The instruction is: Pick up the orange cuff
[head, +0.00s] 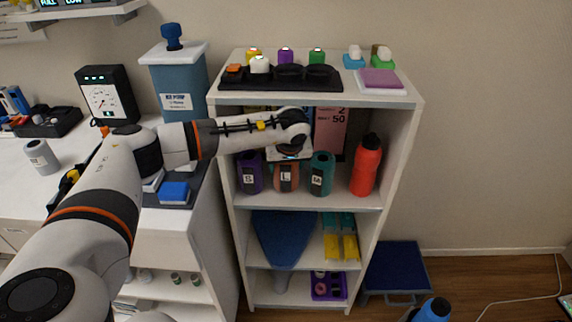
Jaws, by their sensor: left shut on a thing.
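The orange cuff (286,180), marked with a letter L, stands in the upper compartment of the white shelf unit (225,150). It is between a purple cuff (250,175) with an S and a teal cuff (321,178). My left gripper (288,160) reaches in from the left, directly above the orange cuff. It is shut on the orange cuff at its top; the fingertips are small and partly hidden by my wrist. I cannot tell whether the cuff is clear of the shelf board. My right gripper is not in view.
A red bottle (366,165) stands right of the teal cuff. A pink box (332,132) is behind the cuffs. The shelf's top board is just above my wrist, carrying a black tray (280,84). A blue step stool (398,268) is on the floor at right.

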